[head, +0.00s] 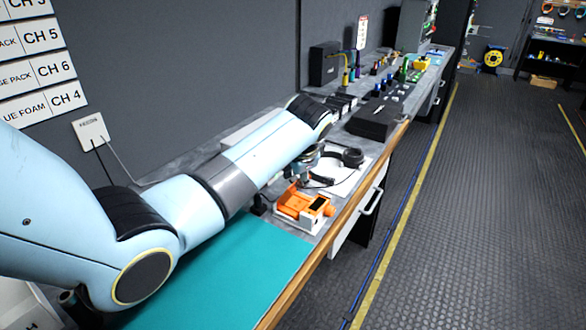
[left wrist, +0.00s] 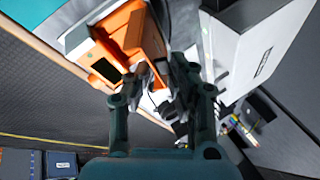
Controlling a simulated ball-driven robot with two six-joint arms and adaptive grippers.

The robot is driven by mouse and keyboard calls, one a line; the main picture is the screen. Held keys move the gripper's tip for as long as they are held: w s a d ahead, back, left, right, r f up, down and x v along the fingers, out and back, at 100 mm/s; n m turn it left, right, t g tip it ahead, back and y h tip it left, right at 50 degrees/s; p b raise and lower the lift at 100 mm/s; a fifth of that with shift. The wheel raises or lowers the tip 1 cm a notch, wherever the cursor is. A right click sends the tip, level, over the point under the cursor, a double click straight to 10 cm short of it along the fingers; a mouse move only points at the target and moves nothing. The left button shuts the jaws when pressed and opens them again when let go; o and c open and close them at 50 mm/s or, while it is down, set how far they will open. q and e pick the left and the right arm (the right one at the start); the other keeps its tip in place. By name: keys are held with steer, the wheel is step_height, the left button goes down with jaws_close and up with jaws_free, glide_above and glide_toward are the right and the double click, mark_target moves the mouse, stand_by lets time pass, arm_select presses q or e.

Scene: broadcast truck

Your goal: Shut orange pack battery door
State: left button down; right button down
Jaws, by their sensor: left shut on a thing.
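The orange pack (head: 297,207) lies on its side in a white holder on the bench, with a dark screen facing up. In the left wrist view the orange pack (left wrist: 118,42) is at the upper left, just beyond the fingers. Its battery door (left wrist: 152,42) seems to be the orange flap at the fingertips, standing out from the body; its exact angle is unclear. My left gripper (head: 306,180) is directly behind the pack in the head view. In the left wrist view my left gripper (left wrist: 158,80) is closed at the pack's edge, its tips partly hiding the door. My right gripper is not visible.
A teal mat (head: 215,280) covers the near bench. Headphones (head: 350,157) lie on a white sheet (head: 345,178) behind the pack. A black box (head: 375,122) and several small items stand farther back. A wooden edge (head: 330,235) bounds the bench at right, beside open floor.

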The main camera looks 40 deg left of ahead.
arm_select(q)
steer(key=shift+s+d+f, duration=0.1)
steer(key=shift+d+f, duration=0.15)
steer(key=shift+d, duration=0.05)
steer(key=c, duration=1.3)
jaws_free()
steer(key=shift+o, duration=0.2)
steer(key=shift+r, duration=0.15)
steer(key=shift+d+r, duration=0.1)
steer(key=shift+r, duration=0.2)
steer(key=v, duration=1.1)
